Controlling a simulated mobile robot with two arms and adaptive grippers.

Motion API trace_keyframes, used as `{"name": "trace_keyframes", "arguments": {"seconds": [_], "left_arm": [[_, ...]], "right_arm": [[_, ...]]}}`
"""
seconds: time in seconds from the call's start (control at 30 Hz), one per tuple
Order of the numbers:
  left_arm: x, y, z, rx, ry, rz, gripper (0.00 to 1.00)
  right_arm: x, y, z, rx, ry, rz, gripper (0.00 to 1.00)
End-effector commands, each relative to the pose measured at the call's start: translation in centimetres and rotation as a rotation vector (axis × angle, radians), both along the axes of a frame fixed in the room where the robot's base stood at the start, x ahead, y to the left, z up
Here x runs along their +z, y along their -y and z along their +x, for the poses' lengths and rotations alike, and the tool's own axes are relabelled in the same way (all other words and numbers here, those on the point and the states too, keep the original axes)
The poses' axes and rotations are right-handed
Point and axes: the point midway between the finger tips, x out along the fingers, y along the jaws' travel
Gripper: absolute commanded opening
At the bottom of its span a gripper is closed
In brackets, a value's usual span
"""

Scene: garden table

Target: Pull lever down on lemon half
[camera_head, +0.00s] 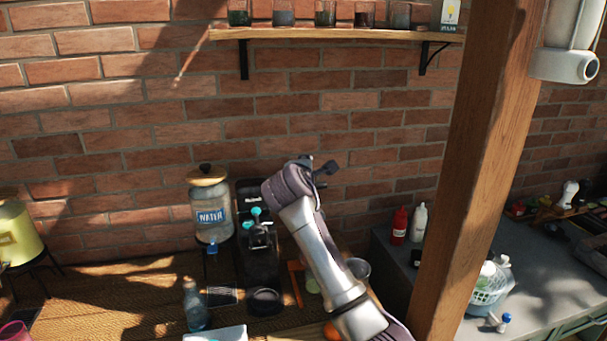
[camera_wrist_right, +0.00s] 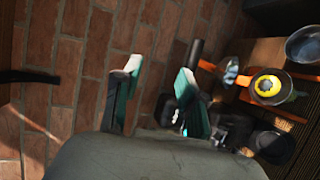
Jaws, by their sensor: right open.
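The yellow lemon half (camera_wrist_right: 268,86) lies cut side up in an orange-framed press at the right of the right wrist view. An orange lever-like bar (camera_wrist_right: 208,66) shows beside it, partly hidden. In the head view, an orange part (camera_head: 295,284) stands on the table left of my right arm; the lemon is not clear there. My right gripper (camera_head: 322,170) is raised well above the table, before the brick wall. Its teal-padded fingers (camera_wrist_right: 160,88) are apart with nothing between them. My left gripper does not show.
A black machine (camera_head: 249,190) with teal parts and a water jar (camera_head: 210,212) stand left of my arm. A black round container (camera_head: 265,301), a bottle (camera_head: 194,308) and a metal bowl (camera_wrist_right: 304,44) are nearby. A wooden post (camera_head: 480,150) stands to the right; a shelf (camera_head: 340,34) is above.

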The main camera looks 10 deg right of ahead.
Motion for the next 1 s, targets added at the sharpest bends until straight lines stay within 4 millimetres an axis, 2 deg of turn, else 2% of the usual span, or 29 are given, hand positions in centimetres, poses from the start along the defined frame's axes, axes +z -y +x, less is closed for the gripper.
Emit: {"name": "trace_keyframes", "arguments": {"seconds": [0.5, 0.7, 0.97, 1.0], "left_arm": [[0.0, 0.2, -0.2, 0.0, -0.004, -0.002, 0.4], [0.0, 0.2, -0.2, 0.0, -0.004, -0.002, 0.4], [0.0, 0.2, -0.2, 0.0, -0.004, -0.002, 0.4], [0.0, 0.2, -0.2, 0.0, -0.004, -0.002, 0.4]], "right_arm": [[2.6, -3.6, -8.7, 0.002, 0.001, 0.001, 0.42], [3.0, -4.2, -10.1, 0.002, 0.001, -0.001, 0.42], [3.0, -4.2, -10.2, 0.001, 0.0, -0.001, 0.42], [3.0, -4.2, -10.2, 0.001, 0.0, -0.001, 0.37]]}}
